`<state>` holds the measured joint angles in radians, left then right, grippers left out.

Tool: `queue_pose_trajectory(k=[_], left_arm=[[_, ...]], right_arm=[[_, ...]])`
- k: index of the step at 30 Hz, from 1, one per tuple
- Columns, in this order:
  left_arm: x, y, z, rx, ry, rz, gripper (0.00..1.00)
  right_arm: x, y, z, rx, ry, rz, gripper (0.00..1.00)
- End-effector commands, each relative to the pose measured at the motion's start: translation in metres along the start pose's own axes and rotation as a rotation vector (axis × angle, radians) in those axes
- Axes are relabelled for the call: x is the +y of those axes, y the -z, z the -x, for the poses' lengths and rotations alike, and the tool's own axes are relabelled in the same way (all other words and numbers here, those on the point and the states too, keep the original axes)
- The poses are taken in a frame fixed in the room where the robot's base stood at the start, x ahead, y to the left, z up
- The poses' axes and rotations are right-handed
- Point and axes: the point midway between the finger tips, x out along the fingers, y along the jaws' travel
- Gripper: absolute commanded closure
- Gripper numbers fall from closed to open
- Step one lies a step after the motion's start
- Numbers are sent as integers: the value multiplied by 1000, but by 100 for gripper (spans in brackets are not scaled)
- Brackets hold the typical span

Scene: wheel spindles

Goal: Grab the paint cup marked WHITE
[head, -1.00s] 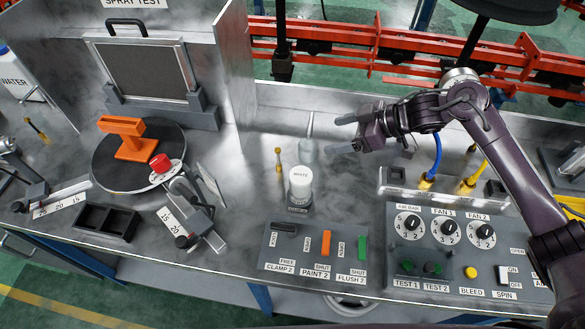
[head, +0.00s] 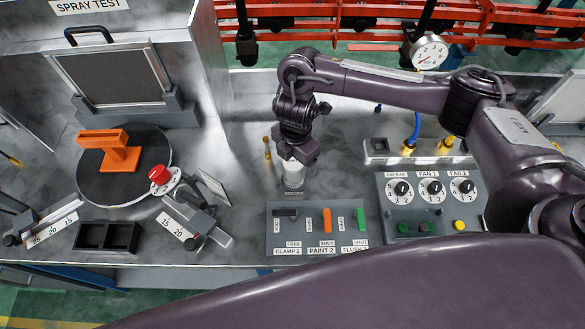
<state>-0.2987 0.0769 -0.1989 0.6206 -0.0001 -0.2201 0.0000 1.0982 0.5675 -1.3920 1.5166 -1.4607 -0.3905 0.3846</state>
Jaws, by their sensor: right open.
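The white paint cup (head: 293,178) stands upright at the middle of the metal bench, behind the clamp and paint switch panel. Its lid, which bore the WHITE label a second ago, is now covered by my right gripper (head: 298,158). My right gripper points down over the cup's top, with its arm coming in from the right. Its fingers are mostly hidden behind the wrist and it looks open. I cannot tell whether the fingers touch the cup. My left gripper is out of view.
The switch panel (head: 316,229) lies in front of the cup. A small brass-tipped post (head: 266,148) stands just left of it. The fan dial panel (head: 430,202) is to the right. A turntable (head: 92,178) with an orange block (head: 112,152) is at left.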

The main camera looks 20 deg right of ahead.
Motion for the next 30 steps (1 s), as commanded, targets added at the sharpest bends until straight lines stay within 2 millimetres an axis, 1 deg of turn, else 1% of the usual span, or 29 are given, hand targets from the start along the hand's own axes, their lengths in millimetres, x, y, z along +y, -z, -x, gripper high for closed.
queue_pose_trajectory(k=[6,7,10,13,18,19,30], left_arm=[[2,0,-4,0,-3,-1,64],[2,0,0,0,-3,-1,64],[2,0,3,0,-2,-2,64],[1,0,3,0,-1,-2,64],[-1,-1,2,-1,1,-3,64],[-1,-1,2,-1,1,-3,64],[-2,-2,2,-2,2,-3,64]], right_arm=[[0,4,-30,5,4,-4,23],[0,3,-31,3,4,-3,23],[1,3,-42,3,2,-2,23],[1,3,-46,2,0,-1,23],[1,3,-47,2,0,-1,23],[1,3,-47,2,0,-1,24],[1,2,-47,2,-1,-2,72]])
